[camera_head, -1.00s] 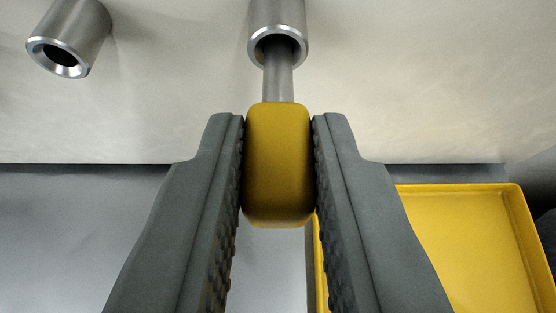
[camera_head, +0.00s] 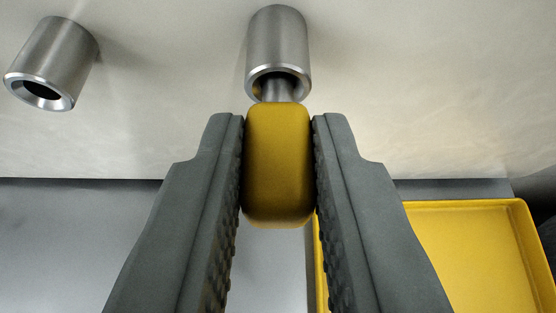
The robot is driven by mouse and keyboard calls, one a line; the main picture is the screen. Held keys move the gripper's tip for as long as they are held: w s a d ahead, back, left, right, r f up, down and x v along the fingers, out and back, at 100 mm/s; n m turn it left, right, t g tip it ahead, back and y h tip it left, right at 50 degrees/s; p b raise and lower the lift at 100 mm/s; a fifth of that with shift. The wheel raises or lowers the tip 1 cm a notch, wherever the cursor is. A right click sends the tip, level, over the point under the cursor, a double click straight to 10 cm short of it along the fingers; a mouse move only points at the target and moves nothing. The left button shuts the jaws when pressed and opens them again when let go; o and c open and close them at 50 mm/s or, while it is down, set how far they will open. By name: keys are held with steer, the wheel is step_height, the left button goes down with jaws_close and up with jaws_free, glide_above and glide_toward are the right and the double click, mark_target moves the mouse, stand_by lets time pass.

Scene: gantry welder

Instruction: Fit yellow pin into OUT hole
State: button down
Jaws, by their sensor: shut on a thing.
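The yellow pin (camera_head: 278,165) has a yellow block-shaped handle and a grey metal shaft. My gripper (camera_head: 279,125) is shut on the handle, one finger on each side. The shaft points away from me into the mouth of a metal sleeve (camera_head: 278,40) on the pale wall. Only a short piece of the shaft shows between handle and sleeve; its tip is hidden inside. The handle sits just below the sleeve's rim in the picture. No OUT label is readable.
A second metal sleeve (camera_head: 52,62) with an empty dark hole sits on the wall at the upper left. A yellow tray (camera_head: 470,206) lies at the lower right. A grey surface (camera_head: 70,245) at the lower left is clear.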

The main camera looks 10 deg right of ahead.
steer(key=c, duration=1.2)
jaws_free()
steer(key=v, duration=1.8)
steer(key=s+a+f+t+y, duration=0.1)
steer(key=s+a+f, duration=0.3)
steer(key=s, duration=0.4)
steer(key=s+a+f+n+t, duration=0.1)
steer(key=s+a+f, duration=0.3)
steer(key=s, duration=0.5)
steer(key=s+a+f+n+t+y, duration=0.1)
steer(key=s+a+f+t, duration=0.1)
steer(key=s+a+f, duration=0.2)
steer(key=s+f, duration=0.2)
steer(key=s, duration=0.2)
steer(key=shift+s+a+t+y, duration=0.25)
steer(key=shift+a+t+y, duration=0.05)
steer(key=shift+t, duration=0.1)
